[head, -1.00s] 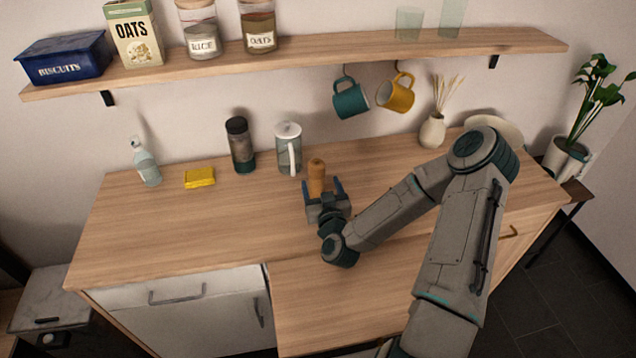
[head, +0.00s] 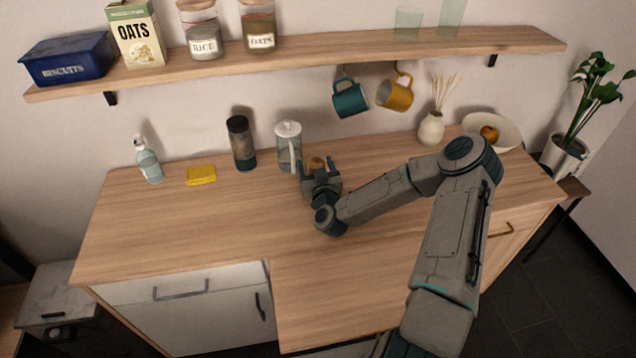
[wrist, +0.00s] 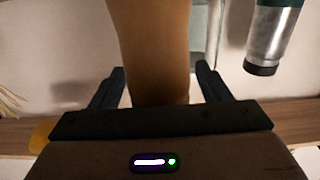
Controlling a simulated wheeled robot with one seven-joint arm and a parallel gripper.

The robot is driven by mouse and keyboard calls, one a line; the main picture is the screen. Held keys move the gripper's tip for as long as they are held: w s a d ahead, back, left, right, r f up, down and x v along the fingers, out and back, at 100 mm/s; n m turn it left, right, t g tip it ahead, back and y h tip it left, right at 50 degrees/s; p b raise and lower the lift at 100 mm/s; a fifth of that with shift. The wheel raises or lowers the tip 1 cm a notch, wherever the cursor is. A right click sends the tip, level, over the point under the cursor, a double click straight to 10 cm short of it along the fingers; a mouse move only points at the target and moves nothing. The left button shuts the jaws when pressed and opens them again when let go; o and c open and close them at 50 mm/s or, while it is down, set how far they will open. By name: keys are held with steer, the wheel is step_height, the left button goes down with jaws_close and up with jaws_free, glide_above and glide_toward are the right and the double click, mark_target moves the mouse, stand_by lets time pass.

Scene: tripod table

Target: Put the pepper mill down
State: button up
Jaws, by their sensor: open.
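The pepper mill (head: 317,164) is light brown wood. My gripper (head: 317,172) is open, with one dark finger on each side of the mill. In the wrist view the mill (wrist: 158,50) fills the middle between the two fingers (wrist: 158,90), with a gap visible on both sides. I cannot see whether its base touches the counter.
The glass press (head: 289,148) with a white lid stands close behind and left of my gripper. Mugs (head: 350,98) hang above. The counter's front left (head: 180,235) is clear.

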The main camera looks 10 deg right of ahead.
jaws_close()
steer(key=shift+r, duration=0.15)
